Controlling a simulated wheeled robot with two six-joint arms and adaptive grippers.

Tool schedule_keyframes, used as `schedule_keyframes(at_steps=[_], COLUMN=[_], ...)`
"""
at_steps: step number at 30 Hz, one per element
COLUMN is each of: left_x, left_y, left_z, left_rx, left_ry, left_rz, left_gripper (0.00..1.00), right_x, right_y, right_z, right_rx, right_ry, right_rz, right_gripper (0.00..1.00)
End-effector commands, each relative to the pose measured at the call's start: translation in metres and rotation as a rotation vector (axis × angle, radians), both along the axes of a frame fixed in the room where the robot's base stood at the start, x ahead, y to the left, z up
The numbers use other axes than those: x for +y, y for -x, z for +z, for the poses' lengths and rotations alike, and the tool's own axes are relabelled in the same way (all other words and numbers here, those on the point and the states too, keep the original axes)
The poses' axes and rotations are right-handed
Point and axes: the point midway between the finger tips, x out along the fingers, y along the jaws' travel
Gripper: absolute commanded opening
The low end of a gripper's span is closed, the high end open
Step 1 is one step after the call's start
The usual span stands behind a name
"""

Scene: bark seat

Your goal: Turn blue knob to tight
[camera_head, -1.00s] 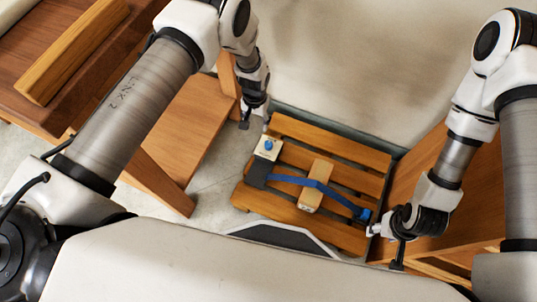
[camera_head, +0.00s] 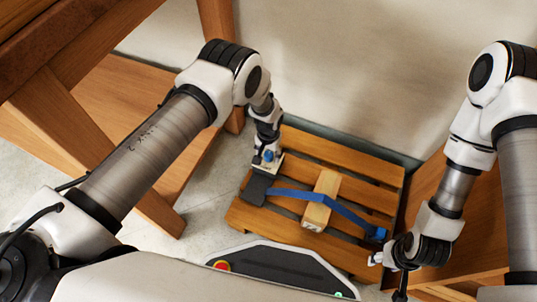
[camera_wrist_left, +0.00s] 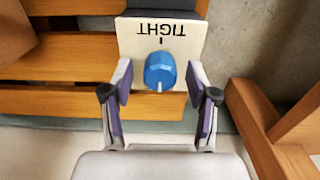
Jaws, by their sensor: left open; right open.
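The blue knob (camera_wrist_left: 160,70) sits on a white plate (camera_wrist_left: 185,40) lettered TIGHT, upside down in the left wrist view. A dark tick lies between the lettering and the knob. A white mark shows at the knob's lower edge, on the side away from the lettering. My left gripper (camera_wrist_left: 160,80) is open, with one finger on each side of the knob; I cannot tell whether they touch it. In the head view the knob (camera_head: 269,156) shows small beside my left gripper (camera_head: 264,155). My right gripper (camera_head: 376,259) is open near the blue strap's right end.
A slatted wooden pallet (camera_head: 340,158) bears the plate, a dark block (camera_head: 256,190), a blue strap (camera_head: 345,212) and a wooden block (camera_head: 320,200) under the strap. Wooden furniture (camera_head: 150,110) stands left, a wooden panel (camera_head: 440,190) right, a wall behind.

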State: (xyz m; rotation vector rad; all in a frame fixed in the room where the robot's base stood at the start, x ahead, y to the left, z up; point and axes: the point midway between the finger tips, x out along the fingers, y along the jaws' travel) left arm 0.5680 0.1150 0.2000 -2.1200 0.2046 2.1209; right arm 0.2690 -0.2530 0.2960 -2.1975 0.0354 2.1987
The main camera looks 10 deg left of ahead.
Motion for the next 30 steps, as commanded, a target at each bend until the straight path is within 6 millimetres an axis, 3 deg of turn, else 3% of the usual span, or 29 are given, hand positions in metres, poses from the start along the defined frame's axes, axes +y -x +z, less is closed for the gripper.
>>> schedule_keyframes(at_steps=[3,5,8,9,20,30], left_x=[0.0001,0.0001,0.0000,0.0001,0.0001,0.0002], left_y=[0.0000,0.0001,0.0001,0.0001,0.0002,0.0005], left_z=[0.0008,0.0008,0.0008,0.0008,0.0009,0.0014], left_rx=[0.000,0.000,0.000,0.000,0.000,0.001], left_ry=[0.000,0.000,0.000,0.000,0.000,0.000], left_rz=[0.000,0.000,0.000,0.000,-0.028,-0.207], left_gripper=[0.59,0.41,0.06,0.00,0.00,0.00], right_x=[0.0000,0.0000,0.0000,0.0000,0.0000,-0.0001], right_y=[0.0000,0.0000,-0.0001,0.0000,-0.0001,0.0000], right_z=[0.0007,0.0007,0.0007,0.0007,0.0018,0.0079], right_rx=[0.000,0.000,0.000,0.000,0.000,0.000], right_ry=[0.000,0.000,0.000,0.000,0.000,0.000], right_rz=[0.000,0.000,0.000,0.000,0.000,0.000], right_gripper=[0.52,0.52,0.52,0.52,0.52,0.52])
